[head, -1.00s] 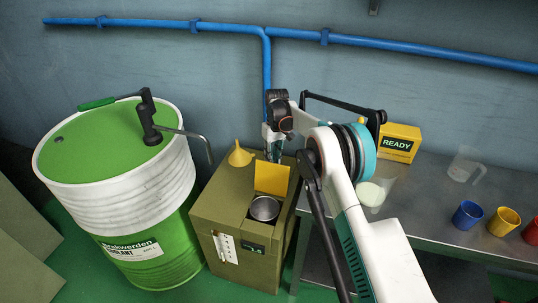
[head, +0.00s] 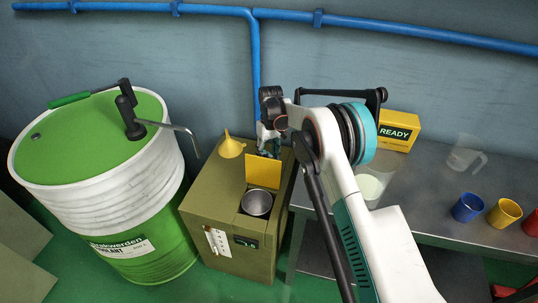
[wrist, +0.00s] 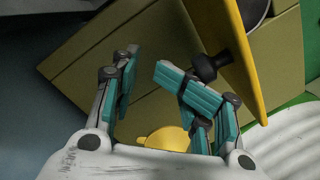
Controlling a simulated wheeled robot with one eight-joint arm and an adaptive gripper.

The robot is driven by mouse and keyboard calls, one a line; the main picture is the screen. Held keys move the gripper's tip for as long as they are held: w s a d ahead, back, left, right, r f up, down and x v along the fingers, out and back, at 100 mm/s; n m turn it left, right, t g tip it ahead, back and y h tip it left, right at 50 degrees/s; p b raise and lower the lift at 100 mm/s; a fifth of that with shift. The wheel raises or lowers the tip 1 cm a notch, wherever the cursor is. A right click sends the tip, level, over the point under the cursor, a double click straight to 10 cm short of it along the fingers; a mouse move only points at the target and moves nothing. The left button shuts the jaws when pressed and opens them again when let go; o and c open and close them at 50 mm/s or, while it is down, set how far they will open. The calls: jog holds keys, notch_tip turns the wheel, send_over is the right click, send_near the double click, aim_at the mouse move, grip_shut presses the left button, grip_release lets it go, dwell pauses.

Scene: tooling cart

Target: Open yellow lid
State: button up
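The yellow lid (head: 263,172) stands upright at the back of a round metal opening (head: 256,203) in the olive box, which is uncovered. In the wrist view the lid (wrist: 244,75) is seen nearly edge-on at the upper right, with a black knob (wrist: 208,66) on its near side. My gripper (wrist: 147,72) is open, with nothing between its teal fingers. The knob is outside the fingers, close beside the right one; I cannot tell whether they touch. In the head view my gripper (head: 268,142) is behind the lid, its fingertips partly hidden.
The olive box (head: 205,205) stands between a green-and-white drum (head: 95,215) with a crank and a metal table (head: 425,205). A yellow funnel (head: 230,149) is on the box, left of my gripper. Cups, a clear jug and a yellow READY box (head: 397,131) are on the table.

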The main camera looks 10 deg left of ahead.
notch_tip(320, 180, up, 12)
jog(key=w, duration=0.1)
jog(key=shift+w, duration=0.3)
jog(key=shift+f, duration=0.1)
dwell(0.3)
jog(key=s+d+r+m+t, duration=0.1)
jog(key=s+d+r, duration=0.1)
jog(key=d+r, duration=0.5)
jog(key=s+d+r+m+t, duration=0.15)
jog(key=d+r, duration=0.25)
jog(key=r, duration=0.5)
jog(key=s+d+r+m+t+y, duration=0.1)
jog(key=s+d+r+m+t, duration=0.1)
jog(key=s+d+r, duration=0.8)
jog(key=s+d+m+t, duration=0.2)
jog(key=s+d, duration=0.7)
jog(key=s, duration=0.4)
jog(key=s+d+f+m+t, duration=0.1)
jog(key=s+d+f, duration=0.1)
jog(key=s, duration=0.4)
jog(key=s+d+f+t+h, duration=0.1)
jog(key=s+d+f, duration=0.2)
jog(key=s, duration=0.4)
jog(key=shift+s+d+f+m, duration=0.25)
jog(key=shift+f+m, duration=0.1)
jog(key=shift+f, duration=0.1)
